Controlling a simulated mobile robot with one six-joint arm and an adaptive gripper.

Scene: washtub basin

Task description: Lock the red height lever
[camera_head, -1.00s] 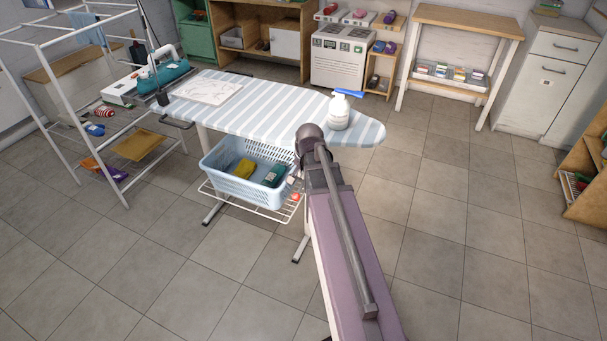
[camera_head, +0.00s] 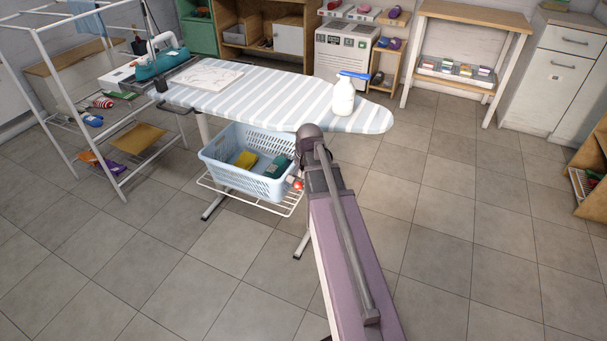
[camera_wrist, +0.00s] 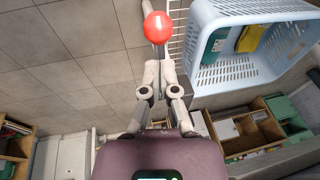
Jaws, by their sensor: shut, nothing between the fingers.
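The red height lever shows as a round red knob (camera_head: 298,184) under the ironing board, beside the right end of the laundry basket, partly behind my arm in the head view. In the wrist view the red knob (camera_wrist: 159,31) is just beyond my fingertips, close to straight ahead. My gripper (camera_wrist: 159,68) is shut and empty, its two grey fingers together and pointing at the knob. I cannot tell whether the fingers touch the knob or its stem. In the head view my gripper is mostly hidden behind my arm. The striped ironing board (camera_head: 270,100) stands above.
The blue basket (camera_head: 225,170) sits on a white wire rack (camera_head: 240,196) under the board; it also shows in the wrist view (camera_wrist: 225,75). A white bottle (camera_head: 343,97) stands on the board's right end. A drying rack (camera_head: 60,110) is left. Floor at right is clear.

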